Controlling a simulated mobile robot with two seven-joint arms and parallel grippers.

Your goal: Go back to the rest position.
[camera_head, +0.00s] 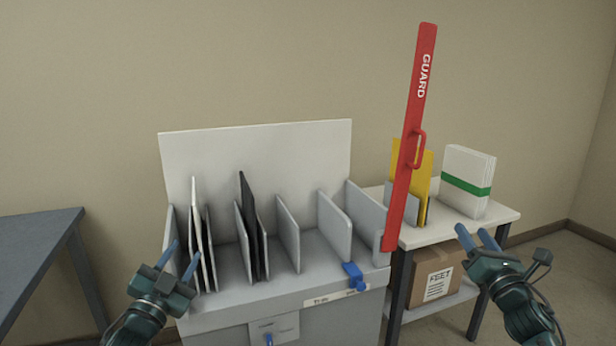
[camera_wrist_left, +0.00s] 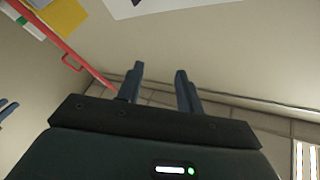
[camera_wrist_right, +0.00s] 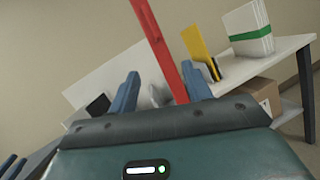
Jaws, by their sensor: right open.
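My left gripper (camera_head: 179,258) is in front of the left part of the grey slotted machine (camera_head: 230,310). Its two blue fingers are apart with nothing between them, as the left wrist view (camera_wrist_left: 158,82) also shows. My right gripper (camera_head: 475,237) is open and empty, in front of the white side table at the right. Its spread fingers show in the right wrist view (camera_wrist_right: 160,88). Neither gripper appears to hold anything.
The red guard bar (camera_head: 410,135) stands raised at the machine's right end. White (camera_head: 197,220) and black (camera_head: 249,215) panels stand in slots. The side table (camera_head: 440,236) bears a yellow panel (camera_head: 424,165) and green-banded white stack (camera_head: 468,175). A blue-grey table (camera_head: 30,245) stands left.

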